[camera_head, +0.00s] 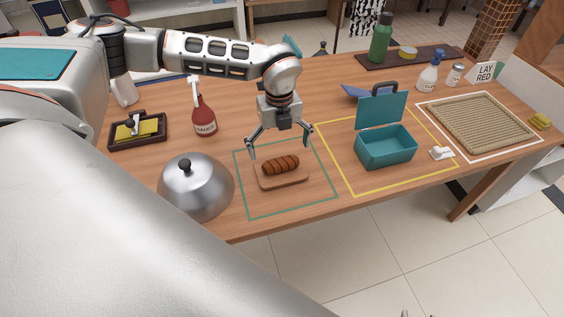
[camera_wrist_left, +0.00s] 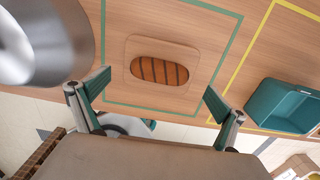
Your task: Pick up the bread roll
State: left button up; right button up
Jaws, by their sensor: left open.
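The bread roll (camera_head: 280,166) is brown with dark stripes and lies on a small wooden board (camera_head: 291,181) inside a green outlined square on the table. In the left wrist view the bread roll (camera_wrist_left: 159,71) rests near the middle of its board (camera_wrist_left: 191,51). My left gripper (camera_head: 280,149) is open and empty above the bread roll, with its fingers spread wide. In the left wrist view the fingertips of the left gripper (camera_wrist_left: 157,85) stand on either side of the board, apart from the roll.
A silver dome lid (camera_head: 205,190) stands just left of the green square. An open teal box (camera_head: 385,149) sits in the yellow square to the right. A woven mat (camera_head: 480,121) lies beyond.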

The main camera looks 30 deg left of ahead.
aim_at(281, 161)
pick_arm(q)
jog(key=f, duration=0.4)
jog(key=shift+s+d+f+p, duration=0.2)
jog(key=shift+f+p, duration=0.1)
jog(key=shift+p, duration=0.05)
jog(key=shift+f, duration=0.4)
jog(key=c, duration=1.1)
jog(key=shift+c, duration=0.4)
pick_arm(e)
jog(key=shift+w+r, duration=0.4)
jog(key=shift+r, duration=0.15)
